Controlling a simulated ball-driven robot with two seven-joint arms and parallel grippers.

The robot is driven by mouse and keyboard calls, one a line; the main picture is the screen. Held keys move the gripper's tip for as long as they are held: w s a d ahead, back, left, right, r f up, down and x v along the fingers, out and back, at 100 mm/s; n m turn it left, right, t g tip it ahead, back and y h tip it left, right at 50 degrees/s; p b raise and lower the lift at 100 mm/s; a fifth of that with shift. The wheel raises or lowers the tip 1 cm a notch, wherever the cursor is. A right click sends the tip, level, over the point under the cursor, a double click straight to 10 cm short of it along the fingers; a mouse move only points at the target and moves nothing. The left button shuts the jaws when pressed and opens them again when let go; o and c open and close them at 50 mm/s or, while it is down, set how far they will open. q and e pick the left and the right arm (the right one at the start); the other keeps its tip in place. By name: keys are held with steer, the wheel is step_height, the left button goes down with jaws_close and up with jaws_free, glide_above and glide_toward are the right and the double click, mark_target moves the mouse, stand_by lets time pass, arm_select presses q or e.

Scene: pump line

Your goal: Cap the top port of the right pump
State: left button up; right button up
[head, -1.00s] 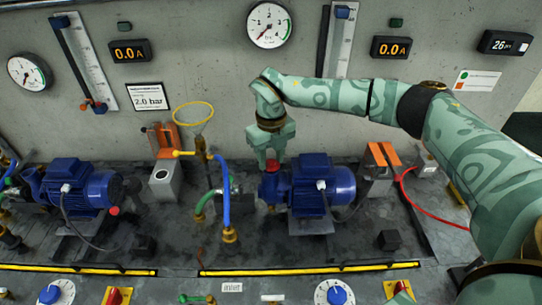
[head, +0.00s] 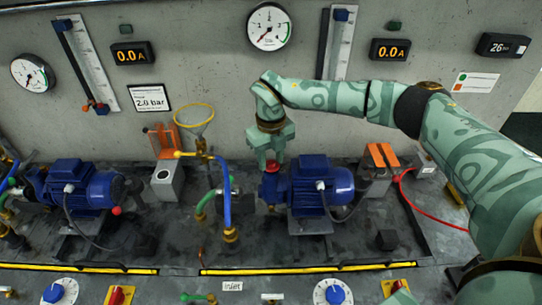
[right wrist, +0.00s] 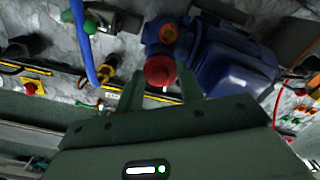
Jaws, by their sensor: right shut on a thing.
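The right pump (head: 315,185) is blue and stands on the deck right of the middle in the head view. It also shows in the right wrist view (right wrist: 235,65). My right gripper (head: 271,165) points down over the pump's left end, at its top port. It is shut on a red cap (right wrist: 160,70), which shows between the fingertips in the right wrist view. The fingers and cap hide the port, so I cannot tell whether the cap is seated. An orange-red round part (right wrist: 168,33) shows on the pump beside the cap. My left gripper is not in view.
A blue hose (head: 226,195) with brass fittings stands just left of the pump. A second blue pump (head: 75,185) is further left. An orange-topped block (head: 380,160) and a red hose (head: 410,195) lie to the right. A gauge wall is behind.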

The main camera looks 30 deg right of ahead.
steer(key=shift+f, duration=0.5)
stand_by(0.7)
steer(key=o, duration=1)
steer(key=shift+r, duration=0.1)
step_height(320, 180, up, 6)
steer(key=p, duration=0.5)
step_height(320, 180, up, 16)
steer(key=p, duration=0.1)
